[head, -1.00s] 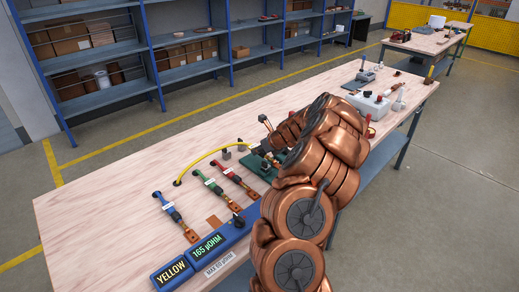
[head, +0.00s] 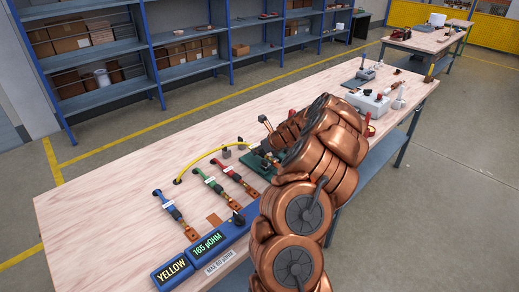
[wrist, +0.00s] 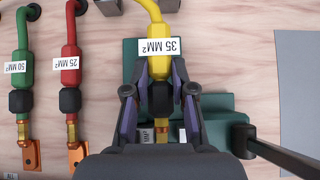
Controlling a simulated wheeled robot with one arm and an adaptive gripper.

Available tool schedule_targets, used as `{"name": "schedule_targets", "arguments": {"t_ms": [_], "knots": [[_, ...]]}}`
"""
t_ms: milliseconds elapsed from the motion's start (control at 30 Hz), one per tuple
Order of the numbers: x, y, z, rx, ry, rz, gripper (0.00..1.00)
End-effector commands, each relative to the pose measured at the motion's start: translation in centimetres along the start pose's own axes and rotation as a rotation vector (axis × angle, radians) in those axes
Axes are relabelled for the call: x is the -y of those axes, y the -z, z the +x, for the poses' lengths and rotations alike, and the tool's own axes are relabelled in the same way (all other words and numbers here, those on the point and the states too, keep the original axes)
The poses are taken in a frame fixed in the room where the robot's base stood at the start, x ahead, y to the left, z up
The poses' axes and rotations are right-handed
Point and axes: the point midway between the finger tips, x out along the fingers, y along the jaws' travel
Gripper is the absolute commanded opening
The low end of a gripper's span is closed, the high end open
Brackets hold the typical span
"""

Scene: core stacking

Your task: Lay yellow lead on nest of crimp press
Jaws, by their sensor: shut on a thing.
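The yellow lead (wrist: 159,66) carries a white 35 MM² label and a black sleeve. My gripper (wrist: 158,94) is shut on the lead around the black sleeve. The lead arcs leftward over the table in the head view (head: 205,158). The green crimp press (wrist: 215,106) lies beneath my gripper, with its black lever (wrist: 272,152) to the right. My gripper body hides the lead's lower end and most of the nest, so I cannot tell whether the lead touches it. In the head view, my arm covers much of the press (head: 257,161).
Green (wrist: 24,65) and red (wrist: 70,68) leads lie left of the press. A blue lead (head: 172,210) lies farther left. A blue meter (head: 190,257) reads YELLOW and 165 µOHM. A grey-white box (head: 367,102) stands beyond my arm. The table's left part is bare.

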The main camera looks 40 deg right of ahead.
Motion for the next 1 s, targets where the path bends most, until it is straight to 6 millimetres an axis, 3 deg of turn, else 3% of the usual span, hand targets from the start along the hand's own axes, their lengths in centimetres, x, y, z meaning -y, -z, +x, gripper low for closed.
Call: {"name": "schedule_targets", "arguments": {"t_ms": [1000], "knots": [[0.0,1.4,1.5,0.000,0.000,0.000,0.00]]}}
